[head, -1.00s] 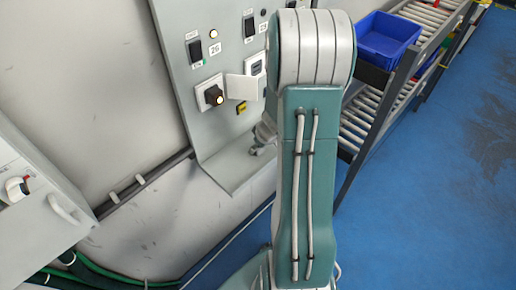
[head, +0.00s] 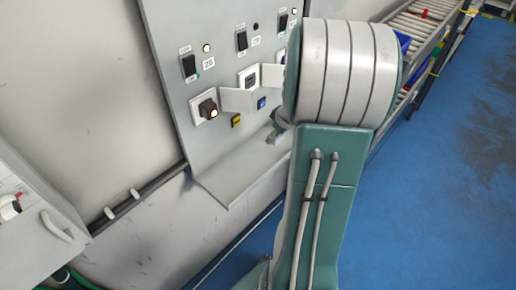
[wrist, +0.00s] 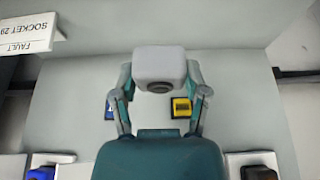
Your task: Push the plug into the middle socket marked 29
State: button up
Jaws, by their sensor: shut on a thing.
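My gripper (wrist: 161,80) has its two fingers on either side of a pale grey block, apparently the plug (wrist: 160,65), with a dark round spot on its face. In the head view my arm hides most of the gripper and the plug. The middle socket (head: 248,77) shows on the grey panel in the head view, white-framed, between two white plates. In the wrist view my gripper's body covers the area where it would be. A sign reading FAULT SOCKET 29 (wrist: 27,33) appears upside down at upper left there.
White plates (head: 237,100) stand out beside the sockets. A yellow tag (wrist: 181,107) and a blue tag (wrist: 110,106) sit on the panel (head: 170,60). Shelving with rollers (head: 425,25) stands at right.

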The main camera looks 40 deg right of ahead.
jog(key=s+d+r, duration=0.3)
jog(key=s+d, duration=0.1)
jog(key=d, duration=0.2)
jog(key=shift+s, duration=0.1)
